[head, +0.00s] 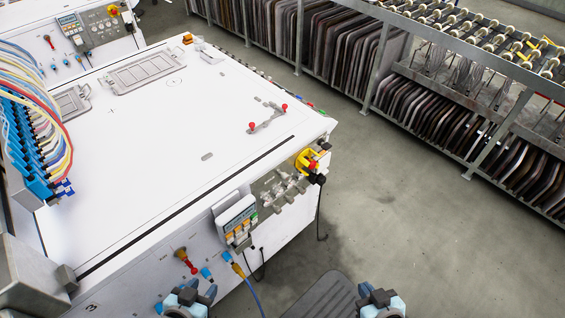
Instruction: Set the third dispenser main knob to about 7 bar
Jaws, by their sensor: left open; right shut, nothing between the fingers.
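The white machine table (200,120) fills the left half of the head view. Its front panel carries a marking that looks like a 3 (92,307), a fitting with a brass-coloured top and red lower part (184,257), and blue fittings (206,273). I cannot tell which part is the third dispenser main knob, and no pressure reading is legible. My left gripper (196,290) is open at the bottom edge, just below the red fitting in the picture, with no visible contact. My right gripper (377,294) is shut and empty, above the floor near the dark mat.
A small control box (235,219) and a yellow-and-red emergency switch (307,161) sit on the table's front side. A blue hose (252,288) hangs between my grippers. A dark mat (328,298) lies on the floor. Racks (440,108) stand behind open floor.

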